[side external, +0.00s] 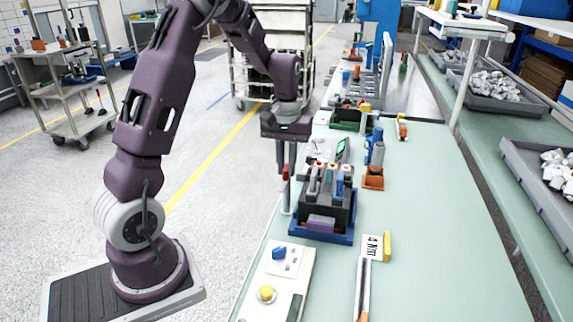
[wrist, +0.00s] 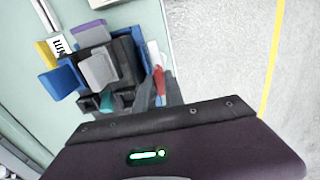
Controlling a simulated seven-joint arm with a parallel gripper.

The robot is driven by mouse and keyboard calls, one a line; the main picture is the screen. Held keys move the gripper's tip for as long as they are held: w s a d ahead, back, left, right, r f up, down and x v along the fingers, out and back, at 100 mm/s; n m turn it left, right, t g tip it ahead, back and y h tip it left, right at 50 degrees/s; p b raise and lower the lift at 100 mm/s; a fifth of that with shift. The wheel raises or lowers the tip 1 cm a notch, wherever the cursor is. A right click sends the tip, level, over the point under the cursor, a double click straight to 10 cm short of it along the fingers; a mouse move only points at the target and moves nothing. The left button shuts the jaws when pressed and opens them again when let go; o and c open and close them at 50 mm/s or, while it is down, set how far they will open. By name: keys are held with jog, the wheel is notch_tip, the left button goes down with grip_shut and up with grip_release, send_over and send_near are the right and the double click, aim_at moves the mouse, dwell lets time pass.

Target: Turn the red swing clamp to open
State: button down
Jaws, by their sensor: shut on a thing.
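The red swing clamp (side external: 286,174) stands upright at the left side of the dark breaker fixture, with a pale post under it. It also shows as a small red piece in the wrist view (wrist: 158,83). My gripper (side external: 285,166) points down from above and is shut on the red clamp. In the wrist view the fingers (wrist: 167,88) are partly hidden by my gripper body. The dark fixture (side external: 341,217) sits in a blue tray (side external: 322,237) and carries grey, blue and teal pieces on top. The exact contact on the clamp is small and hard to make out.
A control panel (side external: 277,273) with a blue knob and yellow button lies in front. A sign reading 4 Nm (side external: 372,247) stands by a long tool (side external: 362,290). An orange holder (side external: 373,179) is behind the fixture at right. The bench (side external: 440,230) is clear at right.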

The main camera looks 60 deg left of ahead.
aim_at(287, 168)
dwell(0.3)
jog(key=c, duration=1.4)
grip_release()
jog(key=shift+c, duration=0.2)
jog(key=shift+r, duration=0.1)
notch_tip(287, 168, up, 7)
jog(key=shift+f, duration=0.1)
jog(key=shift+d+r, duration=0.2)
jog(key=shift+r, duration=0.05)
jog(key=s+d+r+m+t, duration=0.35)
jog(key=s+d+r, duration=0.45)
jog(key=d, duration=0.3)
jog(key=s+d+f+m+t, duration=0.1)
jog(key=s+d+m, duration=0.4)
jog(key=s, duration=0.7)
jog(key=shift+s+d+t, duration=0.3)
jog(key=shift+d+t, duration=0.25)
jog(key=shift+d, duration=0.45)
